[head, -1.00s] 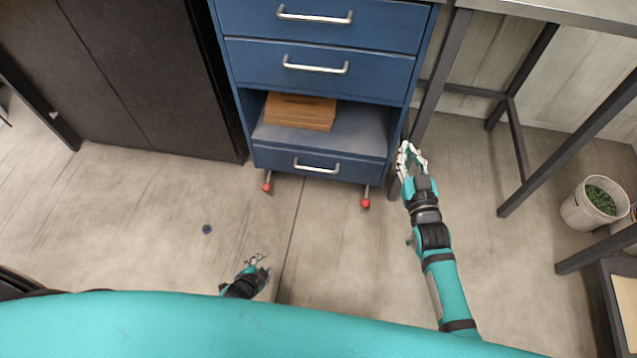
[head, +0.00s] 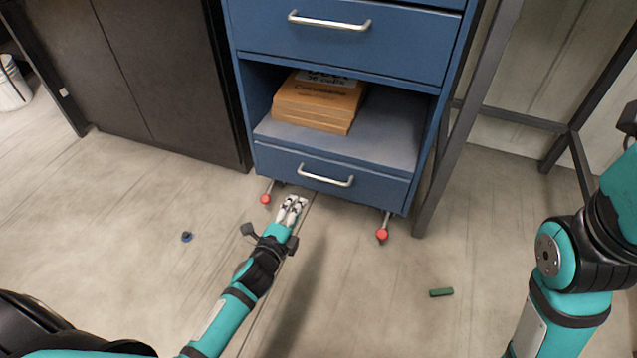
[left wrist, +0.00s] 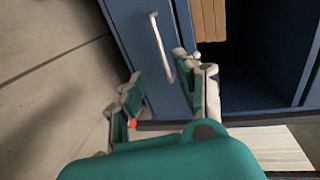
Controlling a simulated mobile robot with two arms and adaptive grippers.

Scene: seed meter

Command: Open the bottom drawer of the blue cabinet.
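The blue cabinet (head: 345,44) stands ahead. Its bottom drawer (head: 372,191), below an open shelf, looks closed and has a silver bar handle (head: 326,176). My left gripper (head: 292,203) is just in front of the drawer, low and left of the handle in the head view. In the left wrist view, my left gripper (left wrist: 163,72) is open and empty, with the handle (left wrist: 160,46) ahead of and partly between its fingers. I cannot tell any contact. My right arm (head: 570,260) shows at the right, but its gripper is out of view.
Boxes (head: 318,100) lie on the open shelf. A dark cabinet (head: 165,70) stands at left and a metal table leg (head: 465,115) at right. A green block (head: 441,292) and a small blue thing (head: 186,237) lie on the floor, which is otherwise mostly clear.

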